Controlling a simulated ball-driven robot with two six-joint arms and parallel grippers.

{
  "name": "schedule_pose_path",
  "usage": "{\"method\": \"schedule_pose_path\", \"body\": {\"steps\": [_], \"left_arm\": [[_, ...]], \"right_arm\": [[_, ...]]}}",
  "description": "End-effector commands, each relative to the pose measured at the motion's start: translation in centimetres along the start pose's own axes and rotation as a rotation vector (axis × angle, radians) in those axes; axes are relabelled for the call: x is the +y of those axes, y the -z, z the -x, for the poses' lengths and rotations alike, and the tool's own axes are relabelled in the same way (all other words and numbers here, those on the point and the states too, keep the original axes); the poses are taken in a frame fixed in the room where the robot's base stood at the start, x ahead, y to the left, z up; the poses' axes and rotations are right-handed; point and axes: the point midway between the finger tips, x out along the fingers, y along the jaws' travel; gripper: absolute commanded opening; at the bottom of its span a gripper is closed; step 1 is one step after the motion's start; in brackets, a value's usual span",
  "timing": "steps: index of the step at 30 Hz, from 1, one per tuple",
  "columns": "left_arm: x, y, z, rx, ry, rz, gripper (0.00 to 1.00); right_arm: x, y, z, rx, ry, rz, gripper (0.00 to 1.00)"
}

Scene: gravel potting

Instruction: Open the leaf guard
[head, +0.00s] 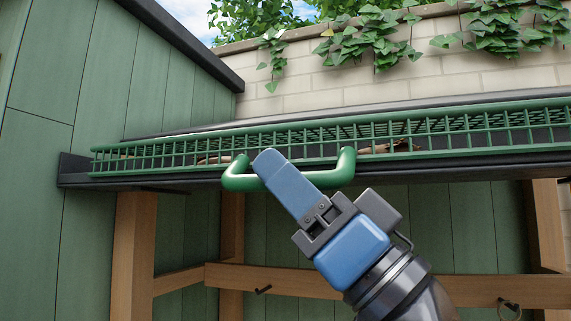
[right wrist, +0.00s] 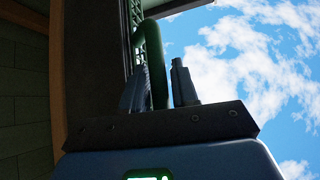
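The leaf guard (head: 480,128) is a long green mesh lid lying down along the dark gutter (head: 75,170). A green U-shaped handle (head: 345,168) sticks out from its front. My right gripper (head: 275,165) reaches up from below right, with one blue finger across the handle's bar. In the right wrist view the handle (right wrist: 157,70) runs between the two fingers of my right gripper (right wrist: 160,95), filling nearly all the gap; the gripper looks shut on it. Part of the bar is hidden behind the finger in the head view. My left gripper is not in view.
Brown leaves (head: 400,146) show through the mesh. A green plank wall (head: 50,130) stands at the left, and a pale brick wall (head: 330,80) with ivy is behind. Below the gutter are wooden posts and a rail (head: 300,280) with hooks.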

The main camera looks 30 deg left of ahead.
Motion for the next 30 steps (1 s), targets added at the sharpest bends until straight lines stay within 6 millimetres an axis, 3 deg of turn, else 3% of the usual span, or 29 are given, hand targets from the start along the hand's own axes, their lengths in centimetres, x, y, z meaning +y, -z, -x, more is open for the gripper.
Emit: {"method": "schedule_pose_path", "body": {"steps": [11, 16, 17, 30], "left_arm": [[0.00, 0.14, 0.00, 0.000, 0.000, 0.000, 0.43], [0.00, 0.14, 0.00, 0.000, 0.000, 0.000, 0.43], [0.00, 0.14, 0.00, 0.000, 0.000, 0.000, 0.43], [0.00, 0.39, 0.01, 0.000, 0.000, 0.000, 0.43]], "right_arm": [[-0.02, 0.02, -0.35, 0.001, 0.000, 0.001, 0.27], [-0.04, 0.03, -0.34, 0.001, 0.001, 0.001, 0.01], [-0.04, 0.03, -0.34, 0.001, 0.001, 0.001, 0.00], [-0.32, 0.32, -0.60, 0.002, 0.002, 0.001, 0.00]]}}
